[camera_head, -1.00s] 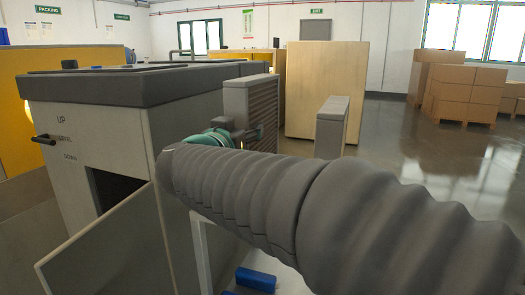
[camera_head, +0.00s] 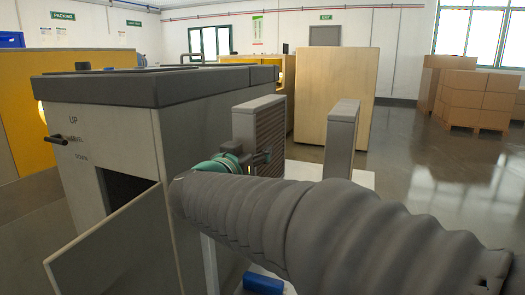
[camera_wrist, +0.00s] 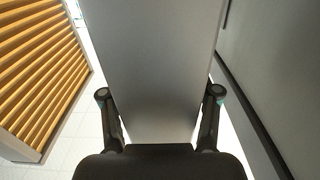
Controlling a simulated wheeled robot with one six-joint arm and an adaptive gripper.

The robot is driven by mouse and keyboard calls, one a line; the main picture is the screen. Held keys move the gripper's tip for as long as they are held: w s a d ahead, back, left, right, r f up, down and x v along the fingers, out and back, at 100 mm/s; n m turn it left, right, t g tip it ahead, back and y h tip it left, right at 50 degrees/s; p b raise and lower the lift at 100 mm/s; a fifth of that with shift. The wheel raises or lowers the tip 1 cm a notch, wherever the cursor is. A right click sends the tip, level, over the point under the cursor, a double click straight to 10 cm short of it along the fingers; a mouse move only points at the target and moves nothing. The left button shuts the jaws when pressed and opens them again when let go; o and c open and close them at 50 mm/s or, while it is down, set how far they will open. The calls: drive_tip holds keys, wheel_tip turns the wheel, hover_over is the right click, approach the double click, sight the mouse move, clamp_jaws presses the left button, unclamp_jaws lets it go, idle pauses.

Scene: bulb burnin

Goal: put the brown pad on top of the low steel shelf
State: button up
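My gripper (camera_wrist: 159,94) has its two fingers spread wide in the wrist view. A plain grey panel (camera_wrist: 155,50) shows between and beyond them; I cannot tell whether the fingers touch it. In the head view my gripper (camera_head: 245,160) is partly hidden by my arm, beside a grey upright block with brown slats (camera_head: 268,140) on its side. I cannot make out a brown pad in either view. I cannot identify the low steel shelf either.
A grey cabinet (camera_head: 110,130) with an open flap (camera_head: 105,245) stands at left. Another grey upright block (camera_head: 341,138) stands on a white surface (camera_head: 302,170). A blue item (camera_head: 263,283) lies low. Stacked cartons (camera_head: 475,98) stand at back right; floor (camera_head: 430,170) before them is clear.

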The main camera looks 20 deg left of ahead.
drive_tip(key=shift+o, duration=0.9)
drive_tip(key=shift+r, duration=0.15)
drive_tip(key=s, duration=1.2)
drive_tip(key=shift+a, duration=0.45)
